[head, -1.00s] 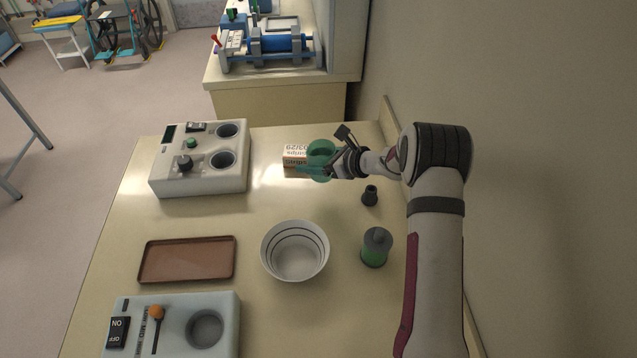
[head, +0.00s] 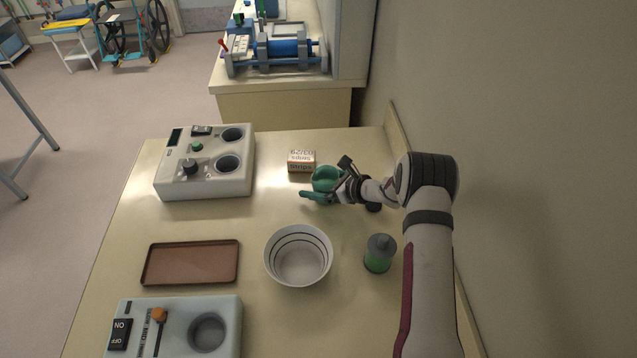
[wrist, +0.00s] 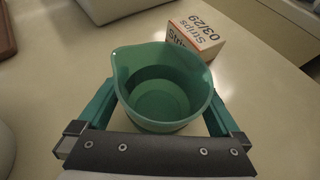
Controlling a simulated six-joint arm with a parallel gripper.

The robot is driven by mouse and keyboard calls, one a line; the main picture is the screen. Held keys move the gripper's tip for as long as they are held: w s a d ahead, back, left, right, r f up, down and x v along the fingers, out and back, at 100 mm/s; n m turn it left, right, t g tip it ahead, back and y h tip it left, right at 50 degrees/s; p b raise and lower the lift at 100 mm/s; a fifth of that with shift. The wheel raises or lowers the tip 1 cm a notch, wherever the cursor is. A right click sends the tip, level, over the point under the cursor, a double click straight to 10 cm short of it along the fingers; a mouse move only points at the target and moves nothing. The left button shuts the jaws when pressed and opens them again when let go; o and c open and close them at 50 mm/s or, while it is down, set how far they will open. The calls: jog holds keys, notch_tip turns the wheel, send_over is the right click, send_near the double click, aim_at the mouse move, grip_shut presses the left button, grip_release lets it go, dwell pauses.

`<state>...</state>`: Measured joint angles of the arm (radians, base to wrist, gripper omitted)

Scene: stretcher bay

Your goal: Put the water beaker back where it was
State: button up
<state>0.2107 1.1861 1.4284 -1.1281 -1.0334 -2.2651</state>
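The water beaker is a translucent green cup with a pouring lip and shows in the wrist view (wrist: 160,65), with a darker level inside. In the head view the beaker (head: 324,176) is upright at the back right of the table (head: 215,222). My gripper (head: 322,192) has one finger on each side of the beaker and is shut on it. In the wrist view the green fingers of my gripper (wrist: 163,112) flank its wall. I cannot tell whether its base touches the table.
A strips box (head: 301,161) stands just behind the beaker. A white bowl (head: 298,258), a green-grey jar (head: 379,253) and a brown tray (head: 190,263) are nearer. Two devices, one back left (head: 205,183) and one front left (head: 180,310), have round wells.

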aim_at(326, 186)
jog(key=shift+r, duration=0.25)
jog(key=v, duration=0.7)
jog(key=shift+s+d, duration=0.15)
jog(key=shift+d, duration=0.05)
